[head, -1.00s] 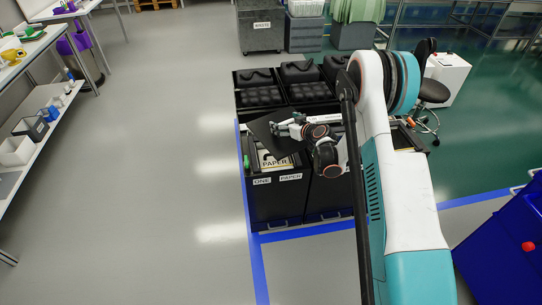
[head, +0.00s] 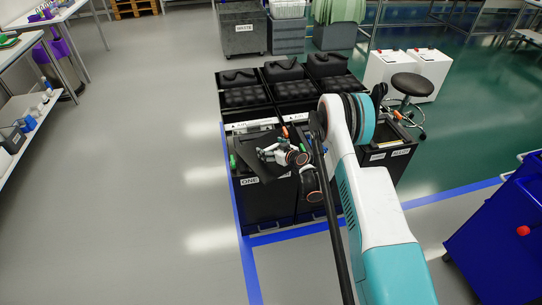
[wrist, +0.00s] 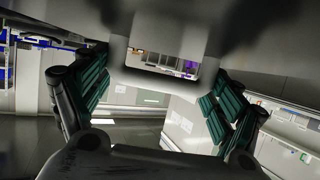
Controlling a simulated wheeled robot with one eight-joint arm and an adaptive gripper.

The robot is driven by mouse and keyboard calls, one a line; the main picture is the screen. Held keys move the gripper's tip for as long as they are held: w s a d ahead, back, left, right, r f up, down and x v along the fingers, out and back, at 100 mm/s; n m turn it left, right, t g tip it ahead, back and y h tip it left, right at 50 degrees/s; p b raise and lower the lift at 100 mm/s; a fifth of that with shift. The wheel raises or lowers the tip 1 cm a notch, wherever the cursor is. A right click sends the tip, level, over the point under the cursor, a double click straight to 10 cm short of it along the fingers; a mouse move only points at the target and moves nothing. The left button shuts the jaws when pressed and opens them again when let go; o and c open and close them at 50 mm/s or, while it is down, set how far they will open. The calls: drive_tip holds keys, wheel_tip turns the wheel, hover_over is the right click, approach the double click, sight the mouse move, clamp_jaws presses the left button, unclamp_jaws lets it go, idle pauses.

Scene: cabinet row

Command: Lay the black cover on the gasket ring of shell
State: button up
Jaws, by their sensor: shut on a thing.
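The black cover (head: 251,160) is a thin dark plate held tilted by my gripper (head: 265,153). In the head view it lies over the front-left black shell (head: 265,208), the one labelled ONE. Its lower corner overlaps the shell's front label. Whether cover and shell touch cannot be told. The gasket ring cannot be made out; the cover and my arm hide much of the shell's top. In the wrist view my two fingers (wrist: 155,90) stand either side of a grey surface with a rectangular opening, probably the cover.
More black shells stand in the row, with closed padded-looking tops (head: 285,92) behind. A grey bin (head: 243,30) is further back. A stool (head: 411,85) and white boxes (head: 418,65) stand right. A blue cart (head: 500,235) is at lower right. The left floor is clear.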

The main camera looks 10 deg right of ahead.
drive_tip(key=shift+f+b, duration=0.5)
drive_tip(key=shift+f, duration=1.25)
drive_tip(key=o, duration=1.5)
drive_tip(key=shift+f, duration=0.1)
